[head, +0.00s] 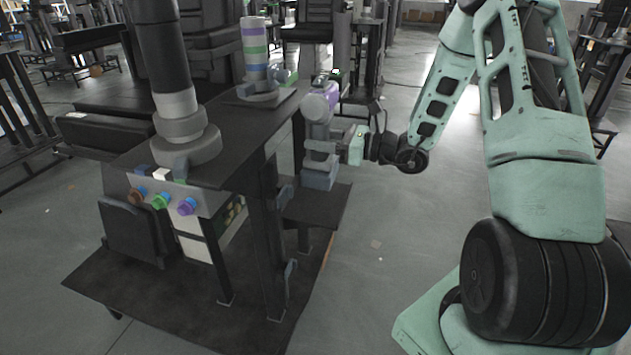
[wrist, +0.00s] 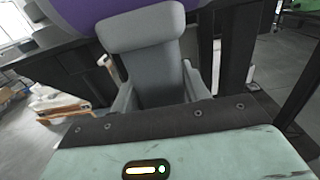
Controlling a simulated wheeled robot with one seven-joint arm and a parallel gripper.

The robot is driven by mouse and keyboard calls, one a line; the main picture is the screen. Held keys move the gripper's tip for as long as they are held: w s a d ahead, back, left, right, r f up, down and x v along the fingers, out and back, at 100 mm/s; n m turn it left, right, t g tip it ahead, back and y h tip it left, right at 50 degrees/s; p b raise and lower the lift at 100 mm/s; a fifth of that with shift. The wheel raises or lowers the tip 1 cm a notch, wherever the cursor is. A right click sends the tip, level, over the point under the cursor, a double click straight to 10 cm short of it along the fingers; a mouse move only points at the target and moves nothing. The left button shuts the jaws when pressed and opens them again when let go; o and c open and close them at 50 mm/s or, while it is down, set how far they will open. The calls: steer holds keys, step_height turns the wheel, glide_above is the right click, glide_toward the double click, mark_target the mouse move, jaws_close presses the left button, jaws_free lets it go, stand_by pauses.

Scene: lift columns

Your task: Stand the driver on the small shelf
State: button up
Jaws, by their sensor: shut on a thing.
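The driver (head: 321,106), with a purple body and a grey handle and foot, is upright at the right side of the dark workstation. My gripper (head: 326,150) reaches it from the right and is shut on its handle. In the wrist view the grey handle (wrist: 148,60) stands between the fingers, with the purple body (wrist: 75,14) at the top edge. The small shelf (head: 318,213) is a low dark plate beneath the driver. The driver's foot (head: 318,180) overlaps the shelf's back part in the head view; I cannot tell whether they touch.
The higher dark tabletop (head: 232,130) is left of the driver and carries a grey column (head: 180,125) and a striped cylinder (head: 255,50). A panel with coloured knobs (head: 162,200) hangs at its front. Dark posts (head: 265,240) stand left of the shelf. The floor (head: 400,270) to the right is clear.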

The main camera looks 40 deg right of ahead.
mark_target(321, 166)
steer(key=shift+f+b, duration=0.6)
steer(key=shift+f, duration=2.75)
steer(key=shift+f, duration=0.3)
steer(key=o, duration=1.4)
